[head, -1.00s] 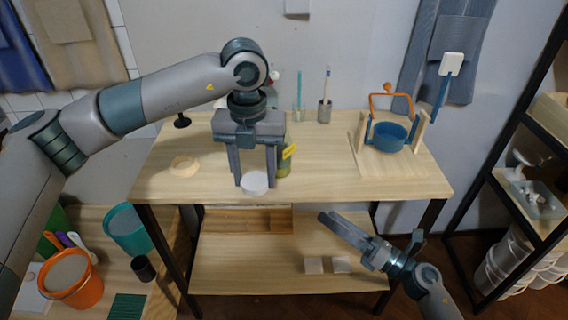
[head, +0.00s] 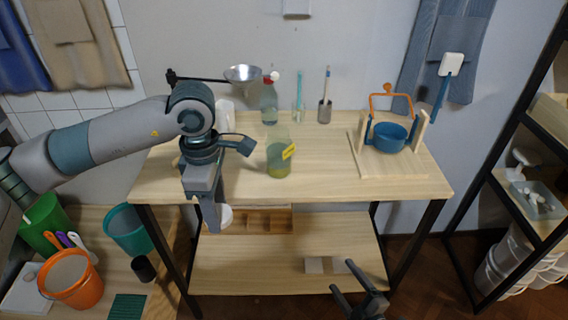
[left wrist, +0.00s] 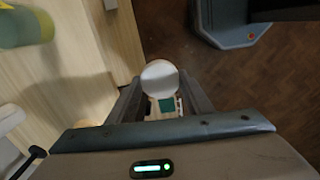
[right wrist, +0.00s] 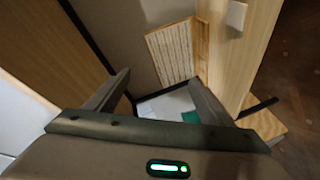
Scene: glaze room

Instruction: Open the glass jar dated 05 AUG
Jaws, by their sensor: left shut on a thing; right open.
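The glass jar (head: 278,160) with a yellow tag stands upright on the tabletop, with green contents low inside. Its top looks uncovered, and I cannot read a date on the tag. It shows partly at the top left of the left wrist view (left wrist: 24,27). My left gripper (head: 212,211) is shut on a round white lid (head: 226,217), left of the jar at the table's front edge. The lid also sits between the fingertips in the left wrist view (left wrist: 160,76). My right gripper (head: 355,298) is open and empty, low in front of the table's lower shelf.
The tabletop (head: 325,175) right of the jar is clear. An orange bucket (head: 72,279) stands lower left.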

